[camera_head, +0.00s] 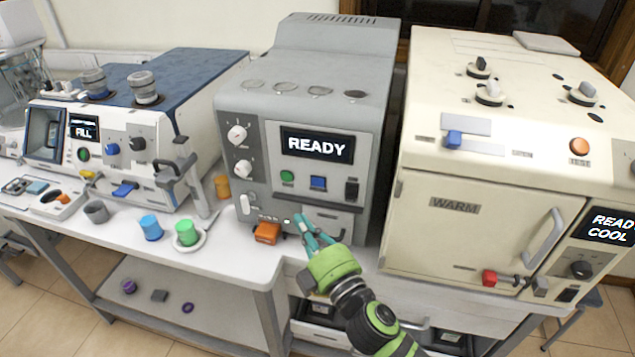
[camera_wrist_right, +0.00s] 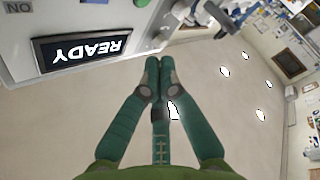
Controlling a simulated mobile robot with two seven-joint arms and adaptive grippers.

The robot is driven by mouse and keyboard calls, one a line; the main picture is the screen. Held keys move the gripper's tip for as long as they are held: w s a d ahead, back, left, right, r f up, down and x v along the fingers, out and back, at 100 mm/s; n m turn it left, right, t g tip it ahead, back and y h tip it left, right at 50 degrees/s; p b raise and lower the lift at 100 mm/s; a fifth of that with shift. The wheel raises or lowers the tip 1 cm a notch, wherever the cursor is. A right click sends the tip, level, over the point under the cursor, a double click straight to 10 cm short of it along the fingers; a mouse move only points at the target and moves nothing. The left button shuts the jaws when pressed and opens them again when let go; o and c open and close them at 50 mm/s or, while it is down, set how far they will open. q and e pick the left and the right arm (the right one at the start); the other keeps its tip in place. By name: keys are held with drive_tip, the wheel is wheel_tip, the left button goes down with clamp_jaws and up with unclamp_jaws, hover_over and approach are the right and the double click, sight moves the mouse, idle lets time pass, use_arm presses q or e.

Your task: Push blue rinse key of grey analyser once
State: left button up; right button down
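The grey analyser (camera_head: 318,110) stands in the middle of the bench, and its display (camera_head: 317,145) reads READY. Its blue key (camera_head: 318,183) is a small square below the display, between a green round button (camera_head: 287,176) and a black switch (camera_head: 351,189). My right gripper (camera_head: 304,228) is in front of the analyser's lower front, below the blue key and apart from it. In the right wrist view its green fingers (camera_wrist_right: 158,68) meet at the tips with nothing between them. The READY display (camera_wrist_right: 85,50) shows upside down there; the blue key is not visible. My left gripper is out of view.
An orange block (camera_head: 267,233) lies left of my right gripper. A blue-topped machine (camera_head: 120,140) with a FILL display stands at left, and a cream oven (camera_head: 470,230) at right. Blue (camera_head: 151,228) and green (camera_head: 186,232) cups stand on the bench front.

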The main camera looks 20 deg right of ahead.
drive_tip(key=shift+w+d, duration=0.8)
drive_tip(key=shift+w, duration=0.4)
drive_tip(key=shift+w+d, duration=0.8)
drive_tip(key=shift+w, duration=0.4)
drive_tip(key=shift+w+d, duration=0.8)
drive_tip(key=shift+w, duration=0.4)
drive_tip(key=shift+w+d, duration=0.1)
drive_tip(key=shift+w+d, duration=0.15)
drive_tip(key=shift+w, duration=0.1)
drive_tip(key=shift+w+d, duration=0.2)
drive_tip(key=shift+w, duration=0.1)
drive_tip(key=shift+s, duration=0.1)
drive_tip(key=shift+s+a, duration=0.45)
drive_tip(key=shift+s, duration=0.15)
drive_tip(key=shift+s, duration=0.1)
drive_tip(key=shift+s+a, duration=0.7)
drive_tip(key=shift+s, duration=0.3)
drive_tip(key=shift+s+a, duration=0.7)
drive_tip(key=shift+s, duration=0.3)
